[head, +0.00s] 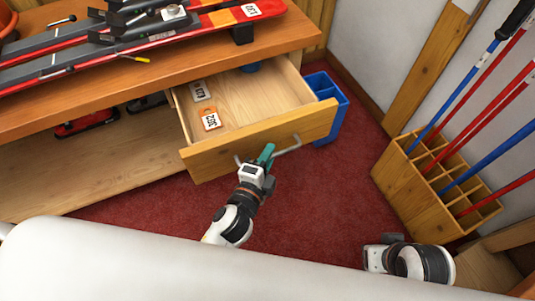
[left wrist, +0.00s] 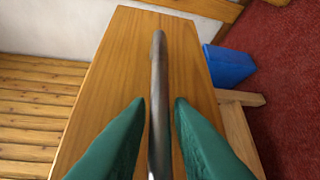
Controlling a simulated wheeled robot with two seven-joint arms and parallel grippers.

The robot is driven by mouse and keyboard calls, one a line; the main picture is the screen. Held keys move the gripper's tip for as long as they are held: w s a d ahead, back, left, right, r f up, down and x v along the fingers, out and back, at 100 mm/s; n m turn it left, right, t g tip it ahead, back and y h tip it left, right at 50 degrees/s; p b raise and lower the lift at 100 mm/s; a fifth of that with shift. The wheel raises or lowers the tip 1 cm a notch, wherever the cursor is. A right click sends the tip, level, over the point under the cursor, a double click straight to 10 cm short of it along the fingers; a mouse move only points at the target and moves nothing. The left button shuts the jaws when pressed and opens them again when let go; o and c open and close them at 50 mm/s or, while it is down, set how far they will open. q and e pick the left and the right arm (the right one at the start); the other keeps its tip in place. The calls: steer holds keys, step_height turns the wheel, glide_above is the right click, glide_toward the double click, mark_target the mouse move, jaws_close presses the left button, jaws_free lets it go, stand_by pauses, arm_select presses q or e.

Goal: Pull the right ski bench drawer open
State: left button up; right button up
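The right ski bench drawer (head: 255,137) stands well open from the bench (head: 120,85), its inside showing. Its grey bar handle (head: 288,149) is on the front; the handle (left wrist: 158,95) also shows in the left wrist view. My left gripper (head: 266,154) is at the handle. In the left wrist view its green fingers (left wrist: 159,103) stand on either side of the bar, with a narrow gap on each side, so it looks open around the handle. My right gripper (head: 377,256) is low at the right, over the floor; its fingers cannot be made out.
Number tags (head: 211,120) and a blue item (head: 251,67) lie in the drawer. A blue bin (head: 327,100) stands close by the drawer's right side. Skis (head: 150,38) lie on the bench. A wooden pole rack (head: 425,185) stands at right. Red carpet (head: 310,205) before the drawer is clear.

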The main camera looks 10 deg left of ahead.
arm_select(q)
steer(key=shift+s, duration=0.1)
steer(key=v, duration=1.1)
steer(key=shift+s, duration=0.4)
